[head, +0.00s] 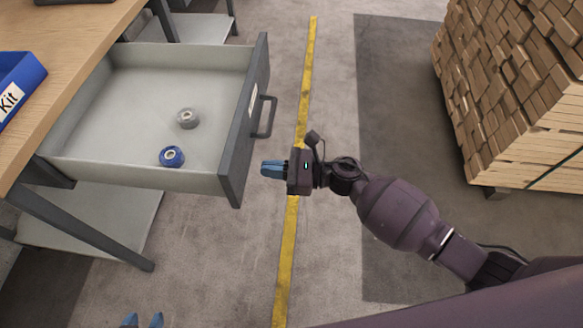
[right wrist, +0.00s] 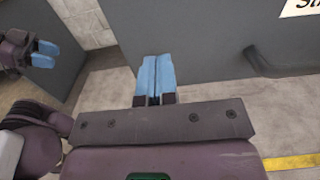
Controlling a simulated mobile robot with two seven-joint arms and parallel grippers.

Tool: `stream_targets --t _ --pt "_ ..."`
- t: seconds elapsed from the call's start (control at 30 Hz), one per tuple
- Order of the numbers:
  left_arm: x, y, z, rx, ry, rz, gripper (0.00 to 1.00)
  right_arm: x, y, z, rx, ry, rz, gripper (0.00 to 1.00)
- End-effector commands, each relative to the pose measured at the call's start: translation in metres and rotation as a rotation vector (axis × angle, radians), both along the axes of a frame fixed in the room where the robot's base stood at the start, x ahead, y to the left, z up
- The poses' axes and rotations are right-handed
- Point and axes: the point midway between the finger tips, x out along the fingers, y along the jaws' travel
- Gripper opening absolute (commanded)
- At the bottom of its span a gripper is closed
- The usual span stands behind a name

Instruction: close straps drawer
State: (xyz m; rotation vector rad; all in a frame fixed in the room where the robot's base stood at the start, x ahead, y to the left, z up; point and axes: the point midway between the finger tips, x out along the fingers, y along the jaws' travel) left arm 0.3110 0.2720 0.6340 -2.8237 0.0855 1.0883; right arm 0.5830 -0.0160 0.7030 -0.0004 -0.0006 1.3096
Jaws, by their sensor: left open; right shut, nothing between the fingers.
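The straps drawer (head: 95,100) is pulled out from under the wooden bench in the head view. Its dark grey front (head: 243,130) has a bar handle (head: 264,117) and a label. My right gripper (head: 265,169) is shut and empty, just right of the front's near end, below the handle in the picture. In the right wrist view its blue fingers (right wrist: 156,75) point at the grey front (right wrist: 205,40), with a label at the upper right; contact cannot be told. My left gripper (head: 142,321) is open at the bottom edge of the head view, mostly cut off.
A blue roll (head: 172,156) and a grey roll (head: 188,118) lie in the drawer. A blue kit bin (head: 18,82) stands on the bench (head: 75,40). A pallet stack (head: 520,80) stands at the right. Floor with a yellow line (head: 287,250) lies between.

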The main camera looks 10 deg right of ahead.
Motion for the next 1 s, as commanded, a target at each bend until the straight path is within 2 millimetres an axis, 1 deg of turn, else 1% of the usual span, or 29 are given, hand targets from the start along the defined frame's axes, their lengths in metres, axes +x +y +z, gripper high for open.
stream_targets --t 0.03,0.1,0.2,0.33,0.53,1.0 --pt "-0.001 0.0 -0.001 0.0 0.002 0.0 0.43 0.002 0.009 0.0 0.001 0.0 0.001 0.0" --pt "-0.001 0.0 -0.002 0.0 0.004 0.0 0.43 0.005 0.02 0.0 0.001 0.0 0.001 0.0" --pt "-0.001 0.0 -0.002 0.001 0.005 -0.002 0.43 0.008 0.032 0.0 0.001 0.0 0.0 0.0" --pt "-0.001 0.0 -0.002 0.002 0.004 -0.002 0.43 0.011 0.043 0.0 0.001 0.001 0.0 0.0" --pt "0.0 0.0 -0.001 0.002 0.0 -0.003 0.43 0.013 0.048 0.0 -0.001 0.0 0.0 0.0" --pt "0.001 -0.001 -0.001 0.002 -0.002 -0.004 0.43 0.013 0.048 0.0 0.0 0.001 0.0 0.0"
